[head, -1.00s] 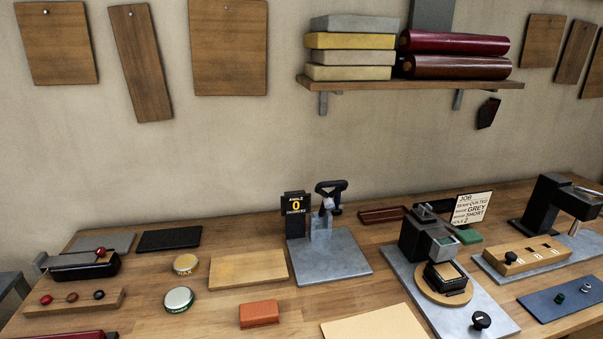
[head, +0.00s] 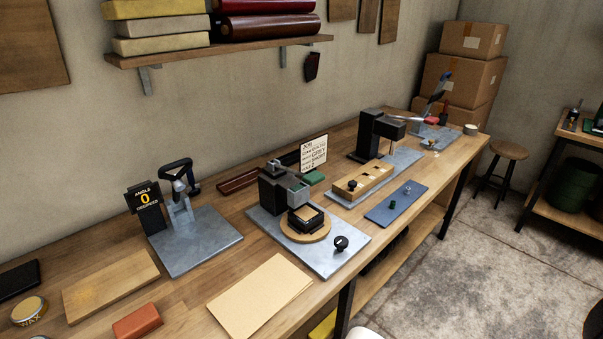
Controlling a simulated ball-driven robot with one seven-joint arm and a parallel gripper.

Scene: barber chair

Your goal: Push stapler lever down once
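No stapler is clearly marked as such in the head view. At the far end of the workbench, a small device (head: 435,112) with a raised, angled lever and a red part stands on a grey plate; it is too small to tell in detail. Nearer, a black overhanging-arm machine (head: 372,135) stands on a grey plate. A grey-black press (head: 281,190) with a round wooden turntable and black knob stands mid-bench. A clamp-like tool (head: 181,200) with a dark handle stands beside a sign reading angle 0 degrees. My gripper is not in view.
The wooden workbench (head: 235,285) runs along the wall to the far right. A tan sheet (head: 260,296), orange block (head: 137,322) and blue mat (head: 396,203) lie on it. A stool (head: 508,151) stands beyond its far end. Concrete floor (head: 480,265) is open at right.

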